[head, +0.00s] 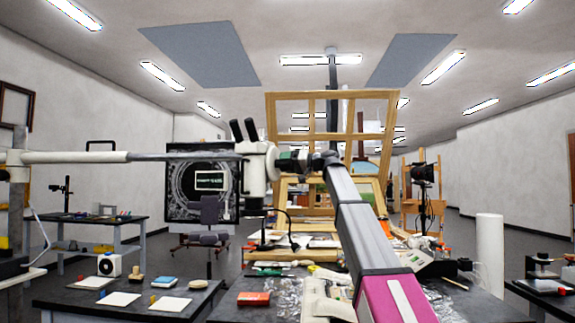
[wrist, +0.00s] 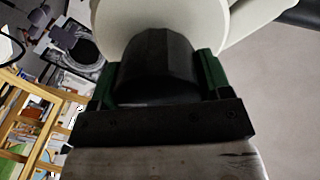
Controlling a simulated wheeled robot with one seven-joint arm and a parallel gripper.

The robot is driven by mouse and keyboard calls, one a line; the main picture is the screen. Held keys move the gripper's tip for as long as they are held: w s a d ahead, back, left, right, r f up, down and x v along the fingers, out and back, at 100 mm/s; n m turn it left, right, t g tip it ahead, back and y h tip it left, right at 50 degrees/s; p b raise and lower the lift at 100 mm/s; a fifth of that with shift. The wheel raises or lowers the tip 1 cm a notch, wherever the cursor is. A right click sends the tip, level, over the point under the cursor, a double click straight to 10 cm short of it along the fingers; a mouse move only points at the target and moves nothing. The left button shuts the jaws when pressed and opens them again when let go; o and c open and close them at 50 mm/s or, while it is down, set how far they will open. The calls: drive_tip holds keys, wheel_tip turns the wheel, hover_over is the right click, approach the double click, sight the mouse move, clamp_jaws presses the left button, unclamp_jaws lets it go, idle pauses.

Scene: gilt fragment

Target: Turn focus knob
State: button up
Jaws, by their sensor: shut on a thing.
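A white stereo microscope (head: 256,168) with two black eyepieces (head: 243,130) hangs on a horizontal boom arm (head: 75,157) in the head view. My gripper (head: 278,160) reaches its right side from the right. In the wrist view the black focus knob (wrist: 158,62) sticks out from a round white housing (wrist: 160,18). My gripper (wrist: 157,80) has a green finger on each side of the knob and is shut on it. The knob is mostly hidden by the gripper in the head view.
A dark bench (head: 130,300) below holds cards, small blocks and a white device (head: 109,265). A cluttered table with a wooden easel frame (head: 330,95) stands behind my arm. A white cylinder (head: 489,250) stands at right. A chair (head: 210,225) is behind the microscope.

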drive_tip(key=o, duration=0.9)
drive_tip(key=v, duration=1)
drive_tip(key=shift+s+d, duration=0.15)
drive_tip(key=shift+d, duration=0.25)
idle(0.9)
